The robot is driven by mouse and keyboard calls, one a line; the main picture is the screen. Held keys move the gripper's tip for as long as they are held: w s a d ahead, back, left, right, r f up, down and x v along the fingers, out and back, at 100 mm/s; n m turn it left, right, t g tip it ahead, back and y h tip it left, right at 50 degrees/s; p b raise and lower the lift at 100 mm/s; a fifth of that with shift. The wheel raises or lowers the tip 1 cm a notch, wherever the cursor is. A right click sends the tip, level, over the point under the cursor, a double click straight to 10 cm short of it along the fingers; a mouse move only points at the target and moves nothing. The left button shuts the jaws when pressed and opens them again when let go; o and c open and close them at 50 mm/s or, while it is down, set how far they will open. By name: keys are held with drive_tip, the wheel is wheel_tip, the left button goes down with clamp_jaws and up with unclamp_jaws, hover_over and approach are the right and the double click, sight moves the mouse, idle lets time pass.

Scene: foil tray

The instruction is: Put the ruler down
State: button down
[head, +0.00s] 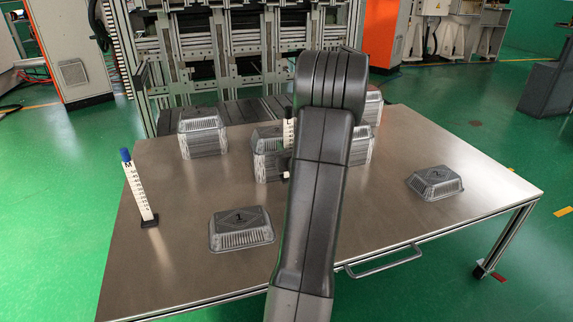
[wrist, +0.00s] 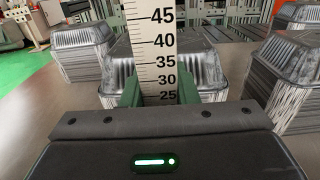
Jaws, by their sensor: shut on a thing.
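A white ruler (wrist: 152,45) with black numbers stands upright between the two green fingers of my gripper (wrist: 159,93), which is shut on it. Marks from 25 to 45 show above the fingers; its lower end is hidden by the gripper body. In the head view a short piece of the ruler (head: 289,132) shows left of my arm, which hides most of the gripper. I cannot tell whether the ruler's foot touches the table. A second white ruler (head: 139,190), with a blue top marked M and a dark foot, stands upright at the table's left side.
Stacks of foil trays stand on the table (head: 170,270): one at back left (head: 203,135), one behind the held ruler (head: 267,158), others partly behind my arm. Single upturned trays lie at front left (head: 241,229) and right (head: 435,183). Table between the left ruler and back-left stack is clear.

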drive_tip(key=shift+f+b, duration=0.55)
drive_tip(key=shift+f, duration=1.3)
drive_tip(key=shift+f, duration=0.2)
drive_tip(key=c, duration=1.1)
unclamp_jaws()
drive_tip(key=shift+r, duration=0.1)
drive_tip(key=shift+r, duration=0.15)
drive_tip(key=p+v, duration=0.1)
drive_tip(key=v, duration=1.1)
